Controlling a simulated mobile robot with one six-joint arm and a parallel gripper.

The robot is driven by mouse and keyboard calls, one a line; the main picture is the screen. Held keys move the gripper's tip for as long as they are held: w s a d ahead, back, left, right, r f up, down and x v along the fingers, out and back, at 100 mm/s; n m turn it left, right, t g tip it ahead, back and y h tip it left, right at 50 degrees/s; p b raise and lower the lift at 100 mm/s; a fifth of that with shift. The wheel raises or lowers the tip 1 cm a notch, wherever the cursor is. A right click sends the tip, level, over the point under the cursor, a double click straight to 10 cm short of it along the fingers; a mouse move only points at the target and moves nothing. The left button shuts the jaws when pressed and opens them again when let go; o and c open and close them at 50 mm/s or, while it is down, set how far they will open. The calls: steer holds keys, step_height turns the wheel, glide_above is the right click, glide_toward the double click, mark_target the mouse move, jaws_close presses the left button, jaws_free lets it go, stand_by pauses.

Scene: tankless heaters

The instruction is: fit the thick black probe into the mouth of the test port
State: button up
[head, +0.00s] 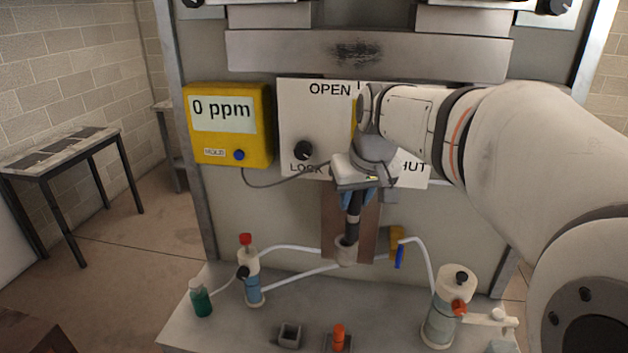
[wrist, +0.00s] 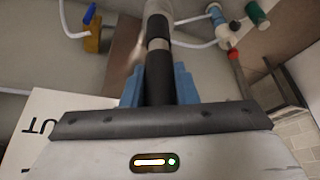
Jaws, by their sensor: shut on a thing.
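The thick black probe (head: 350,228) hangs down from my gripper (head: 356,190), slightly tilted, with a pale band partway along it. My gripper is shut on its upper part; in the wrist view the blue finger pads (wrist: 157,88) flank the black probe (wrist: 156,70). The test port (head: 346,252) is a short pale cup in front of a brown plate. The probe's lower end meets the port's mouth in the head view. The tip is hidden there, and I cannot tell how deep it sits.
A yellow meter (head: 228,125) reads 0 ppm, and its cable runs toward my gripper. White hoses and a valve with a blue handle (head: 400,255) lie close beside the port.

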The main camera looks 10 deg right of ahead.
mark_target(348, 220)
steer(key=p+x, duration=0.1)
steer(key=x, duration=0.6)
steer(key=shift+w+p, duration=0.1)
steer(key=shift+p, duration=0.25)
steer(key=shift+f, duration=0.25)
steer(key=shift+f, duration=0.25)
steer(key=o, duration=1)
steer(key=shift+r, duration=0.1)
steer(key=shift+o, duration=0.2)
